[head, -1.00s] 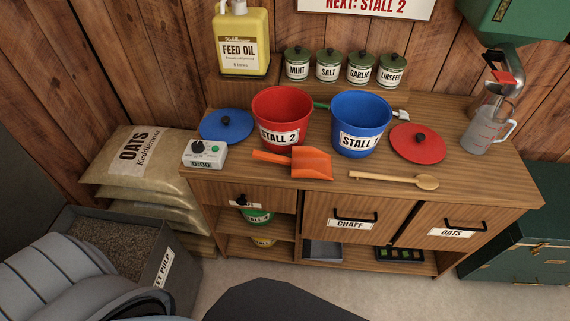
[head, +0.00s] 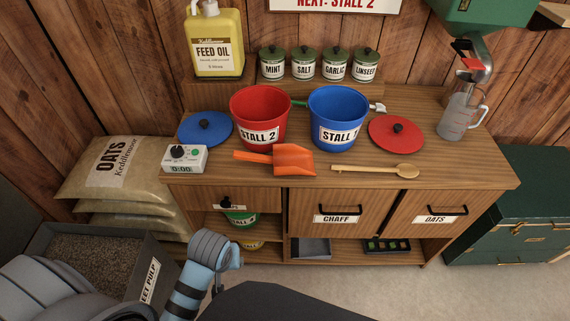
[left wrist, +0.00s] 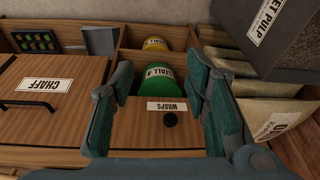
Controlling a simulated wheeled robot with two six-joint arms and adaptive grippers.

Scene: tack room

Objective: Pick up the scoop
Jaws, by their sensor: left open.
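An orange scoop (head: 278,159) lies on the wooden counter in front of the red Stall 2 bucket (head: 260,118). Its handle points left and its wide pan points right. My left arm comes in from the lower left in the head view, low in front of the cabinet. My left gripper (left wrist: 160,95) shows in the left wrist view, open and empty. Its fingers are apart in front of the drawer labelled Wraps (left wrist: 150,130). The scoop does not show in the left wrist view. My right gripper is in neither view.
A beet pulp bin (head: 105,255) stands lower left.

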